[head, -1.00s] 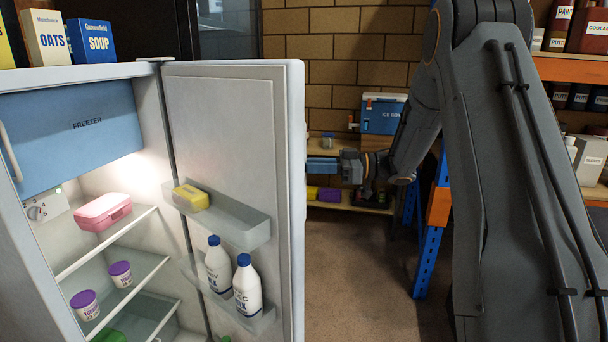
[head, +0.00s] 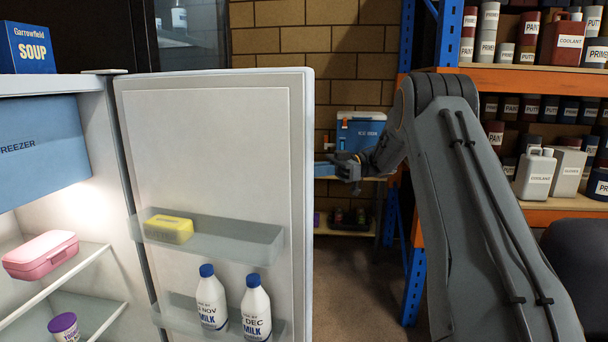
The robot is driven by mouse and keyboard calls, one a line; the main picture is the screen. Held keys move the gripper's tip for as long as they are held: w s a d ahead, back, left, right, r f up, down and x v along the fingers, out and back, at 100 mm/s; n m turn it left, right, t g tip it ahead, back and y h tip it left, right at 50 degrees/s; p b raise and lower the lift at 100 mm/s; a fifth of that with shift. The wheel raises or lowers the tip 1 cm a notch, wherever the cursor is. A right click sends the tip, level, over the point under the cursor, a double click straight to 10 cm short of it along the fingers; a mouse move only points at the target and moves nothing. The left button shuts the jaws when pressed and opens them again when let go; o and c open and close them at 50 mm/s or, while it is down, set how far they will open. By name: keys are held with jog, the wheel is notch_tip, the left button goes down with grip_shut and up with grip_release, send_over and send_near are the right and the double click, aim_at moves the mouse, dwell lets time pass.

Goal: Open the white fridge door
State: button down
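The white fridge door (head: 215,150) stands wide open, its inner face with door shelves toward me. The fridge interior (head: 30,220) is lit on the left. My gripper (head: 328,168) is just past the door's free right edge, on its outer side. The fingers are partly hidden behind the door edge, so I cannot tell whether they are open or touch a handle. No handle shows from this side.
The door holds a yellow box (head: 168,229) and two milk bottles (head: 211,298). A pink box (head: 40,254) sits on a fridge shelf. Orange and blue racking (head: 560,204) with paint and coolant stands at right. A blue cool box (head: 358,132) is behind my gripper. Some floor shows between door and racking.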

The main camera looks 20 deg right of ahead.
jog(key=shift+w+a, duration=0.15)
jog(key=c, duration=1.7)
grip_release()
jog(key=shift+c, duration=0.2)
jog(key=shift+d, duration=0.25)
jog(key=d+p, duration=0.4)
jog(key=d, duration=0.2)
jog(key=shift+w+d+r+p, duration=0.2)
jog(key=shift+d+p, duration=0.1)
jog(key=shift+d, duration=0.1)
jog(key=p, duration=0.3)
jog(key=shift+d, duration=0.4)
jog(key=shift+d+f+p, duration=0.15)
jog(key=shift+f+p, duration=0.05)
jog(key=shift+p, duration=0.4)
